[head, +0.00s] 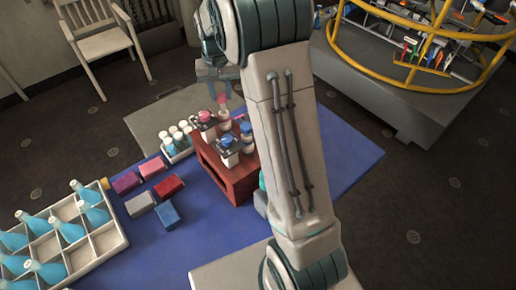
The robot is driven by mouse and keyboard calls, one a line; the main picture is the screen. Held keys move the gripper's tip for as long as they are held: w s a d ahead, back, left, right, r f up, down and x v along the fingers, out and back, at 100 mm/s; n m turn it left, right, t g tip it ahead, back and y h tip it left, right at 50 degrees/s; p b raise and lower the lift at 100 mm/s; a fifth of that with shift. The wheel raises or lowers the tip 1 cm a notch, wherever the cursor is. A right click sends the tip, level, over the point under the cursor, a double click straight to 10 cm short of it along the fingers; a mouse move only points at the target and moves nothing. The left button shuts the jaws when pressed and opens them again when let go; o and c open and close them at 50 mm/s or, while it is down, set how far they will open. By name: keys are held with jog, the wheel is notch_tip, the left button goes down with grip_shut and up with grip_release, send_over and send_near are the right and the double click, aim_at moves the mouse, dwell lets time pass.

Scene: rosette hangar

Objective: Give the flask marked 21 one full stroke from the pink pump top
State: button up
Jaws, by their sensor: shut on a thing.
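My gripper (220,88) is at the top centre, above the back of the red stand (240,183). It is shut on a small pink thing (222,99), too small to identify. A pale bottle (224,119) stands just below it; I cannot tell whether they touch. A pink pump top (204,116) sits on a dispenser at the stand's left, and a blue pump top (227,141) sits nearer the front. Flasks with blue liquid (68,230) stand in a white divided crate (108,245) at the left. No number 21 is legible. My arm hides part of the stand's right side.
Several small white-capped bottles (178,137) stand in a rack left of the stand. Red, purple, grey and blue blocks (168,186) lie on the blue mat (210,245). A yellow-railed structure (400,70) stands at the right back, and a chair (95,35) at the left back.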

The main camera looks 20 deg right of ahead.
jog(key=shift+f+b, duration=1)
jog(key=shift+f, duration=0.55)
dwell(0.4)
jog(key=o, duration=0.8)
jog(key=shift+c, duration=0.2)
jog(key=shift+r, duration=0.2)
jog(key=shift+r+p, duration=2.55)
jog(key=shift+r, duration=0.85)
